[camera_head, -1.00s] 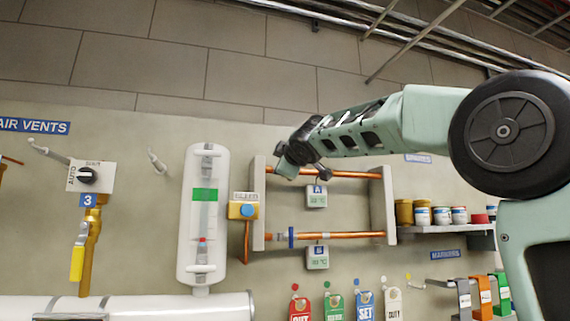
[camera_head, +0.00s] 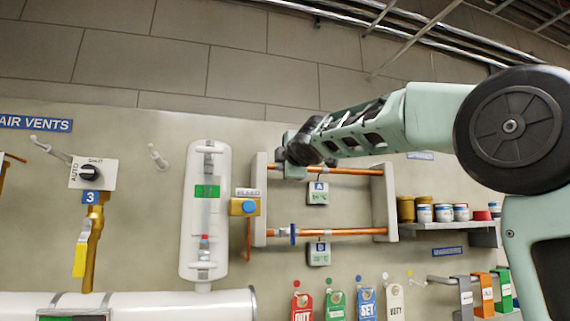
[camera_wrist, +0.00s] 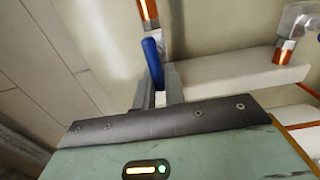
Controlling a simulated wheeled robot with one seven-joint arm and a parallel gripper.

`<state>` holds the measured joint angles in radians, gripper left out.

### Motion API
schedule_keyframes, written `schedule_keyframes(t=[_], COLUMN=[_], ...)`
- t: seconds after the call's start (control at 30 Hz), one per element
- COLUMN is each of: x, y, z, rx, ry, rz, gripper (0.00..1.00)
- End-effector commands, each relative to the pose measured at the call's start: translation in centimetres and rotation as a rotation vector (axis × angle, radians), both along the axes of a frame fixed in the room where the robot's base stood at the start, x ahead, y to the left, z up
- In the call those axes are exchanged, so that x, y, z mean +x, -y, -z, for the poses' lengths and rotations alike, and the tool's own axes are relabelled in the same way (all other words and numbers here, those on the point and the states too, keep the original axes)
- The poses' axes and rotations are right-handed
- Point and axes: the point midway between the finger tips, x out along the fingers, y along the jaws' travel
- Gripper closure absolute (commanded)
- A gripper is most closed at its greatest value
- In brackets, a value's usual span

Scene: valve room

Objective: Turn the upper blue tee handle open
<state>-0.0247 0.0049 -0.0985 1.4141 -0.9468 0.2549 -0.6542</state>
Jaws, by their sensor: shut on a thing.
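The upper blue tee handle (camera_wrist: 153,62) stands between my gripper's fingers in the wrist view. My gripper (camera_wrist: 160,84) is shut on it. A copper pipe (camera_wrist: 148,12) runs up from the handle there. In the head view my gripper (camera_head: 288,166) is at the left end of the upper copper pipe (camera_head: 350,171), and it hides the upper handle. The lower blue tee handle (camera_head: 292,235) sits upright across the lower copper pipe (camera_head: 340,233), apart from my gripper.
A grey bracket (camera_head: 260,200) holds the pipes at the left, another (camera_head: 384,200) at the right. Tags A (camera_head: 318,193) and B (camera_head: 319,254) hang below the pipes. A yellow box with a blue button (camera_head: 245,207) is close by at the left. A shelf with paint pots (camera_head: 445,226) is at the right.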

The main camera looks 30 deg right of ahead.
Motion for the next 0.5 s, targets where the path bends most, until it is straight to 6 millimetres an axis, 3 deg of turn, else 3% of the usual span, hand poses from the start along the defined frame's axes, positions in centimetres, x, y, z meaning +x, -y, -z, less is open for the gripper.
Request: schedule_keyframes(t=[0.2, 0.3, 0.5], x=[0.05, 0.05, 0.03], y=[-0.06, -0.06, -0.03], z=[0.18, 0.17, 0.10], rx=[-0.001, -0.001, 0.000], ry=[-0.003, -0.003, -0.002], rz=[-0.001, -0.001, 0.000], gripper=[1.00, 0.67, 0.67])
